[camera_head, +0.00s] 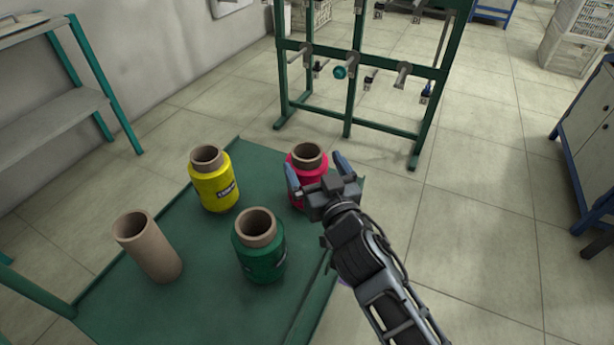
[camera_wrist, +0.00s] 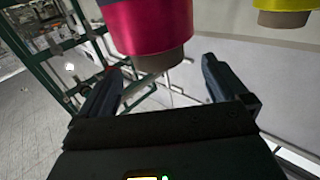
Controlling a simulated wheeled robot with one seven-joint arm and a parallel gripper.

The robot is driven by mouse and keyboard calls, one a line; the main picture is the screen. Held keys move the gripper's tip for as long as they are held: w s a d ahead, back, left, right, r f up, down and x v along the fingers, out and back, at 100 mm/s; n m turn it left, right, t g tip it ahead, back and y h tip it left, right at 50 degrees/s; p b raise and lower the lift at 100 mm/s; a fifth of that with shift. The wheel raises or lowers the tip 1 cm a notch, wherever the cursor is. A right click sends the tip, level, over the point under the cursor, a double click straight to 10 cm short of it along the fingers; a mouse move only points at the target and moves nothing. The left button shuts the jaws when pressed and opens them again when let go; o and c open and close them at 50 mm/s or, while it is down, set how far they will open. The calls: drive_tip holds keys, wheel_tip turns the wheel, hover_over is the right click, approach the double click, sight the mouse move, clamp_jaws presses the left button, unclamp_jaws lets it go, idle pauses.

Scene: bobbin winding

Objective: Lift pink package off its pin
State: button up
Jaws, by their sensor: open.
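The pink package (camera_head: 296,178) is pink yarn on a brown tube, standing at the far right corner of the green table (camera_head: 200,290). In the wrist view the pink package (camera_wrist: 150,27) fills the upper middle, with the end of its brown tube showing. My gripper (camera_head: 315,175) is open at the right side of the package. In the wrist view its two fingers (camera_wrist: 160,75) are spread apart, with no object held between them. I cannot tell whether they touch the package. The pin is hidden.
A yellow package (camera_head: 214,188), a green package (camera_head: 262,262) and a bare brown tube (camera_head: 150,250) stand on the same table. The yellow one shows in the wrist view (camera_wrist: 285,12). A green frame rack (camera_head: 352,90) stands behind. Open floor (camera_head: 480,240) lies to the right.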

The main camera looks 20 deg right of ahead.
drive_tip(key=w, duration=0.5)
drive_tip(key=shift+w+d+f, duration=0.3)
drive_tip(key=shift+c, duration=0.3)
drive_tip(key=c, duration=1.6)
wheel_tip(320, 180, up, 10)
drive_tip(key=p, duration=0.6)
